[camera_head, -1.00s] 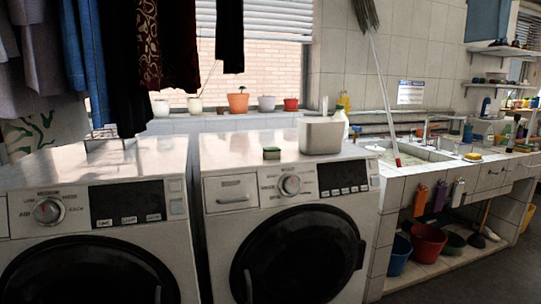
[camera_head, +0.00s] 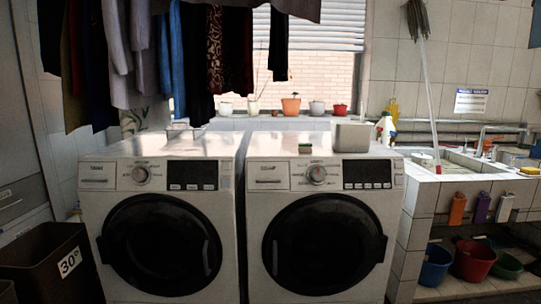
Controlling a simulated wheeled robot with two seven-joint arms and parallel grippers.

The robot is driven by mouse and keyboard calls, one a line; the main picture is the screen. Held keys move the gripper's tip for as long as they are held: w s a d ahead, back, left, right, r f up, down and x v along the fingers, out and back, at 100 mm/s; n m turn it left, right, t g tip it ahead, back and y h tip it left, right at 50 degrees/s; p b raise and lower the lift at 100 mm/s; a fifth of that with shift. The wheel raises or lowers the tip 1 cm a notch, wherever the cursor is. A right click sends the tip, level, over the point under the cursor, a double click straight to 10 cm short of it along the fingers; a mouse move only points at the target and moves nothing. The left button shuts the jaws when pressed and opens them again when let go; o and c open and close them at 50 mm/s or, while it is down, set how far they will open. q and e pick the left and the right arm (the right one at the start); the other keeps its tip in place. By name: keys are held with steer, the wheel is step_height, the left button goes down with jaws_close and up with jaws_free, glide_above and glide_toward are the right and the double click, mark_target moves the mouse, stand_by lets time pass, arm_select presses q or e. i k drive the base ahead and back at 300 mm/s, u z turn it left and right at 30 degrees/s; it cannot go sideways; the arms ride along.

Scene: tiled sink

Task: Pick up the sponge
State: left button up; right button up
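A small sponge (camera_head: 305,148), green with a yellowish side, lies on top of the right washing machine (camera_head: 274,148), near its front edge. It is left of a grey-white container (camera_head: 351,137) and apart from it. Another small yellow thing (camera_head: 530,171), perhaps a second sponge, lies on the tiled sink counter at the far right. Neither of my grippers shows in the view.
A left washing machine (camera_head: 150,147) stands beside the right one, with a wire rack on top. Clothes (camera_head: 200,60) hang above it. A brown bin (camera_head: 45,265) stands at the lower left. A mop (camera_head: 427,80) leans at the sink (camera_head: 460,161). Buckets sit below.

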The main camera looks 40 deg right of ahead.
mark_target(303, 148)
steer(key=u, duration=0.05)
steer(key=k, duration=0.3)
steer(key=u, duration=0.3)
steer(key=i, duration=0.95)
steer(key=z, duration=1)
steer(key=i, duration=0.75)
steer(key=z, duration=0.6)
